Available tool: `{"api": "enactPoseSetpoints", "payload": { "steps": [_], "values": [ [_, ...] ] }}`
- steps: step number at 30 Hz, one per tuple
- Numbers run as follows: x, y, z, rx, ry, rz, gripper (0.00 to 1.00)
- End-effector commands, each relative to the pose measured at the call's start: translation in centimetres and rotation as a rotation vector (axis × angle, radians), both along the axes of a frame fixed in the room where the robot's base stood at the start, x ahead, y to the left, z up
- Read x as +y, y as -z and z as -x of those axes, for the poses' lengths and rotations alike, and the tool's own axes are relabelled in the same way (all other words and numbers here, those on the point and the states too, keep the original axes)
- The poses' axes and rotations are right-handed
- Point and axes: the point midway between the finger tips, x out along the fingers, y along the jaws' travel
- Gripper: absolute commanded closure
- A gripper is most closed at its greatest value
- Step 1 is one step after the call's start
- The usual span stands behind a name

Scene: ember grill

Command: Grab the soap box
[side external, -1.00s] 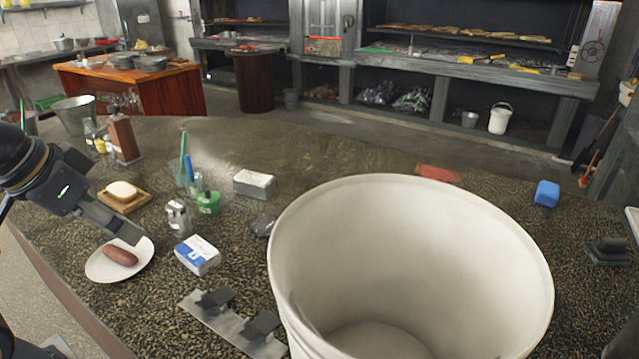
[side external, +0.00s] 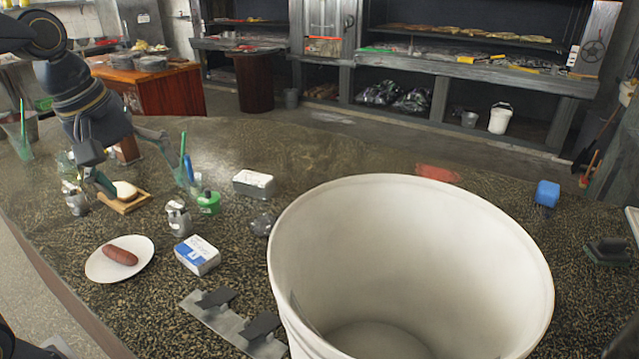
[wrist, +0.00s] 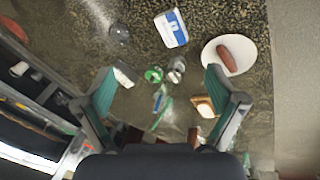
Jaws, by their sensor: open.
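A white box with a blue panel (side external: 197,256) lies on the speckled counter, right of a plate. It also shows at the top of the wrist view (wrist: 171,28). A plainer white box (side external: 254,184) lies farther back, and a pale soap-like block (side external: 124,190) sits on a small wooden tray (side external: 138,202). I cannot read which one is labelled soap. My gripper (side external: 146,185) is open and empty, pointing down over the tray and the green items. In the wrist view its fingers (wrist: 160,82) are spread wide, with the boxes beyond or beside them.
A large white bucket (side external: 290,235) fills the front right.

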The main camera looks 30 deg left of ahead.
Motion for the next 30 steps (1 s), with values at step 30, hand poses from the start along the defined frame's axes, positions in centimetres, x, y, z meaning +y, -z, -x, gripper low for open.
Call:
{"api": "enactPoseSetpoints", "payload": {
  "steps": [30],
  "values": [
    [5.3, 18.9, -7.8, 0.327, -0.428, 0.062, 0.06]
  ]
}}
